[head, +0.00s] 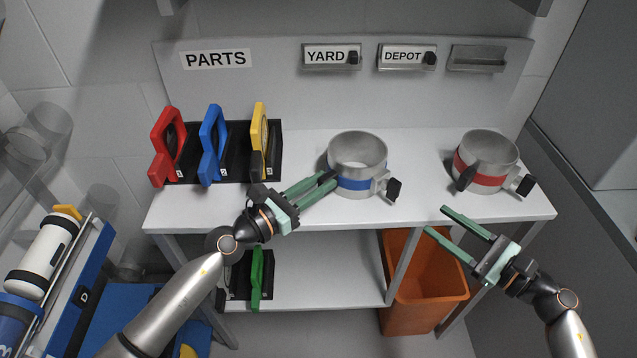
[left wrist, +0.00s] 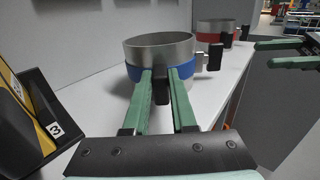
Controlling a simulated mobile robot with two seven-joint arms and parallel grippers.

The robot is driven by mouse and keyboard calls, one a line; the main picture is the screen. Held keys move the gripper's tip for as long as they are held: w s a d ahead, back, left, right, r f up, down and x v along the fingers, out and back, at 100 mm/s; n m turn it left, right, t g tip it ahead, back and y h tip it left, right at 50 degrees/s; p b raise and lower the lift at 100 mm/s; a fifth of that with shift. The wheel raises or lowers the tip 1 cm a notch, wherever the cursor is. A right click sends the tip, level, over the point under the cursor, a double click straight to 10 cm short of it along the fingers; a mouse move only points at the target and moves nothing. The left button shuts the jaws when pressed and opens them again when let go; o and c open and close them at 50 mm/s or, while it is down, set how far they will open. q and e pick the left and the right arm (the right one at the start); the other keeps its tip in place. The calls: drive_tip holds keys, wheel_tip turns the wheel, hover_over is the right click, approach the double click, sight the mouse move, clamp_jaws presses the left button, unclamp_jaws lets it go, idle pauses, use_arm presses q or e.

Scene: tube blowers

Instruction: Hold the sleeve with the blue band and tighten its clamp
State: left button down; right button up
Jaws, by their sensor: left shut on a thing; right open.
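The sleeve with the blue band (head: 357,163) is a grey ring standing upright on the white bench, and it also shows in the left wrist view (left wrist: 160,48). Its clamp (head: 380,182) is at its front right, with a black knob (head: 394,189). My left gripper (head: 328,180) is shut on the sleeve's black handle (left wrist: 161,87) at the front left. The fingers hide part of the handle. My right gripper (head: 436,220) is open and empty at the bench's front edge, right of the clamp and apart from it. How tight the clamp is cannot be seen.
A red-banded sleeve (head: 485,165) stands at right. A black rack (head: 235,160) at left holds red, blue and yellow tools. An orange bin (head: 425,290) is below the bench. YARD (head: 331,57) and DEPOT (head: 407,57) holders are on the backboard. Bench between sleeves is clear.

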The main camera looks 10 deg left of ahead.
idle(0.6)
use_arm(q)
drive_tip(key=c, duration=1.4)
unclamp_jaws()
clamp_jaws()
